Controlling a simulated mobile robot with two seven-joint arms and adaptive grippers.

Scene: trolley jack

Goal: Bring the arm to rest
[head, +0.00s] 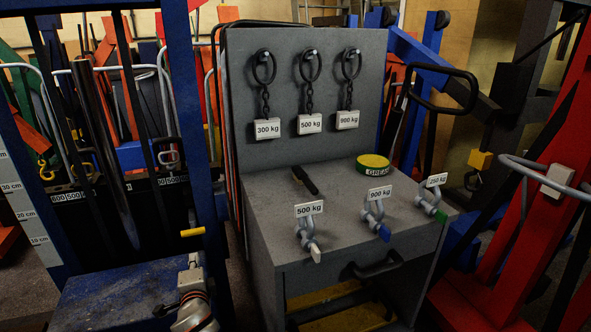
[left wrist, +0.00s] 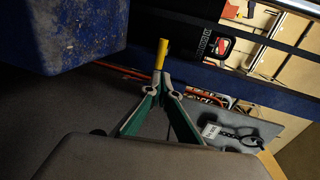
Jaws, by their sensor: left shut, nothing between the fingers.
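My left gripper (head: 193,265) shows at the bottom left of the head view, above a worn blue block (head: 125,290). In the left wrist view its fingers (left wrist: 161,84) converge to a point and are shut, with nothing held. A yellow-ended lever (head: 192,232) on the blue frame is just above the fingertips in the head view. Its yellow end (left wrist: 161,54) lines up with the fingertips in the left wrist view; I cannot tell whether they touch. My right gripper is not in view.
A grey cabinet (head: 262,210) stands to the right, with tagged shackles on its front edge, a green tin (head: 373,163) on top and tagged chains (head: 309,90) on its back panel. Blue posts (head: 183,110) stand at left, red frames (head: 530,190) at right. Little floor is free.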

